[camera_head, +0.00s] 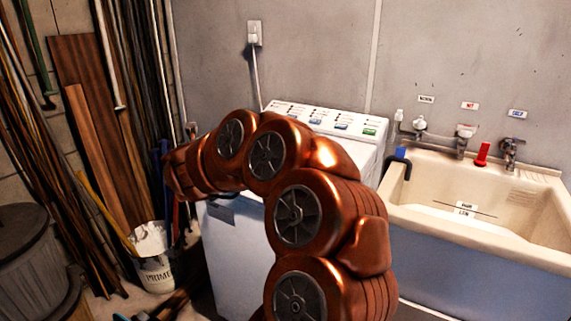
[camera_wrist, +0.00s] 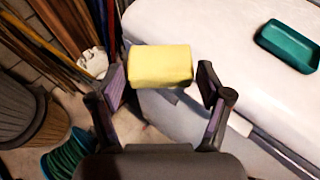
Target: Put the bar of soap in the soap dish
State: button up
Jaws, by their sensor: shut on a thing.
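The bar of soap (camera_wrist: 160,66) is a yellow block. In the wrist view it sits between the two fingers of my gripper (camera_wrist: 161,82), which is shut on it. The soap dish (camera_wrist: 290,46) is a teal, shallow rectangular tray. It lies on the white machine top (camera_wrist: 205,25), to the right of my gripper and apart from the soap. In the head view my arm covers part of the washing machine (camera_head: 325,120), and I cannot make out the soap, the dish or my fingers there.
A cream utility sink (camera_head: 420,205) with taps stands right of the machine. Boards (camera_head: 90,110) and poles lean at the left. A white bucket (camera_head: 157,265), a lidded bin (camera_head: 30,250) and a green coil (camera_wrist: 70,152) stand on the floor. The machine top around the dish looks clear.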

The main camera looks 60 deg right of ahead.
jog(key=s+d+r+m+g+h+b, duration=0.1)
jog(key=s+d+m+g+h+b, duration=0.1)
jog(key=s+d+m+g, duration=0.45)
jog(key=s+d+r+m+g+h+b, duration=0.1)
jog(key=s+r+m+g+b, duration=0.15)
jog(key=s, duration=0.75)
jog(key=w+d+p, duration=0.1)
jog(key=w+d, duration=0.1)
jog(key=d, duration=0.3)
jog(key=w+d+f+p, duration=0.1)
jog(key=d, duration=0.4)
jog(key=w+d+f+p, duration=0.1)
jog(key=w+d, duration=0.1)
jog(key=d, duration=0.2)
jog(key=shift+w+d, duration=0.35)
jog(key=shift+d, duration=0.05)
jog(key=shift+d+f, duration=0.15)
jog(key=shift+f, duration=0.1)
jog(key=shift+w+f, duration=0.1)
jog(key=shift+f, duration=1.45)
jog(key=shift+f, duration=0.15)
jog(key=o, duration=1.3)
jog(key=shift+c, duration=0.2)
jog(key=shift+r, duration=0.25)
